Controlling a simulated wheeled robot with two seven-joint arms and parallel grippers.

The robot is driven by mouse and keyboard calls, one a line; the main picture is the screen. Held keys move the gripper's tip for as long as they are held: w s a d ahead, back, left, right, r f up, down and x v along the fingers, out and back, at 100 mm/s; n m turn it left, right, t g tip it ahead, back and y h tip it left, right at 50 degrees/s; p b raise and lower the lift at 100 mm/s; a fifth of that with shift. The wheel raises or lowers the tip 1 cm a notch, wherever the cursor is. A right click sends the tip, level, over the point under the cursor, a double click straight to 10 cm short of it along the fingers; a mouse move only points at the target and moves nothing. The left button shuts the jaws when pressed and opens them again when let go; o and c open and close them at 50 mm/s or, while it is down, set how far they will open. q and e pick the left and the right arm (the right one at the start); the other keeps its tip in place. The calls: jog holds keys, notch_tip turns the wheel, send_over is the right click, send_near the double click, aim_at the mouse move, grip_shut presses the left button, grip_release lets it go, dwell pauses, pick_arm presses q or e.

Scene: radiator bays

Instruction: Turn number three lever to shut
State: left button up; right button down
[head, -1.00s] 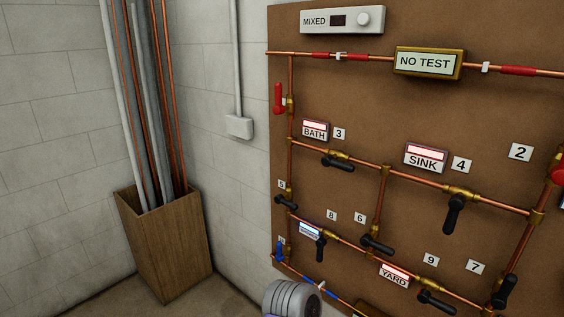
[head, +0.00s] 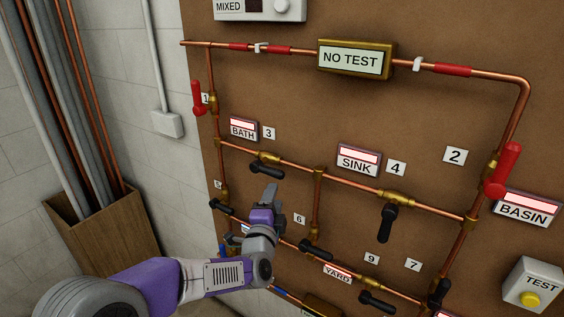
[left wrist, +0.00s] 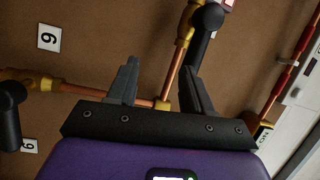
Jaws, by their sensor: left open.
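The number three lever (head: 266,170) is a black handle on a brass valve (head: 258,158), just below the "3" tag (head: 269,133) and the BATH sign (head: 243,130). Its handle points right and slightly down, roughly along the copper pipe. My left gripper (head: 270,195) is just below it in the head view, fingers toward the board. In the left wrist view the fingers (left wrist: 160,80) are spread with nothing held between them. A black lever handle (left wrist: 204,42) shows beyond the right finger, whose tip overlaps it; I cannot tell if they touch. My right gripper is out of view.
Other black levers sit close by: number four (head: 388,223), number six (head: 316,248) and one at lower left (head: 222,207). Red levers (head: 198,98) and (head: 502,170) stand out at the sides. A wooden bin (head: 105,240) with pipes stands at left.

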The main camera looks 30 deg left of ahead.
aim_at(272, 176)
pick_arm(q)
jog(key=r, duration=0.2)
jog(key=a+r+y, duration=0.1)
jog(key=shift+s+r+m+t, duration=0.15)
jog(key=shift+r+m+t, duration=0.25)
jog(key=shift+w+a+r, duration=0.1)
jog(key=shift+w+r, duration=0.1)
jog(key=shift+w, duration=0.1)
jog(key=x, duration=0.6)
jog(key=shift+w+a+p, duration=0.15)
jog(key=shift+w+p, duration=0.15)
jog(key=shift+p, duration=0.05)
grip_shut()
